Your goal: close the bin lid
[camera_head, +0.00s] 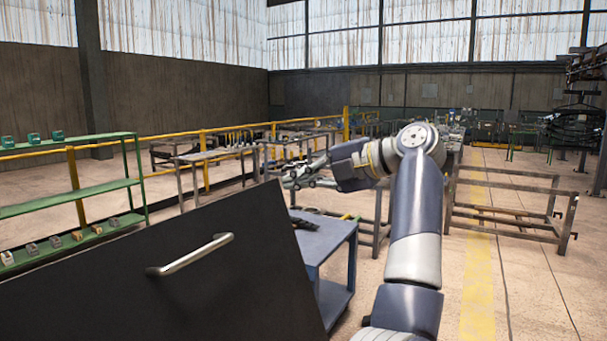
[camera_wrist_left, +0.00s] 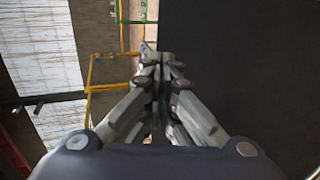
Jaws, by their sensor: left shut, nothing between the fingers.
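The bin lid (camera_head: 150,270) is a large dark panel with a pale bar handle (camera_head: 190,255), at the lower left of the head view. It stands raised and tilted, its upper right corner near the picture's middle. The bin's body is out of view. My left gripper (camera_head: 288,178) is shut and empty, its fingertips pointing left by the lid's upper right corner. In the left wrist view the shut fingers (camera_wrist_left: 161,60) lie along the edge of the dark lid (camera_wrist_left: 245,75), which fills the right side. I cannot tell whether they touch it. My right gripper is not in view.
A blue table (camera_head: 325,240) stands behind the lid with dark items on it. A green shelf (camera_head: 80,190) with small parts is at the left. A yellow rail (camera_head: 205,150) runs behind. Metal frames (camera_head: 510,215) stand at the right; the floor before them is clear.

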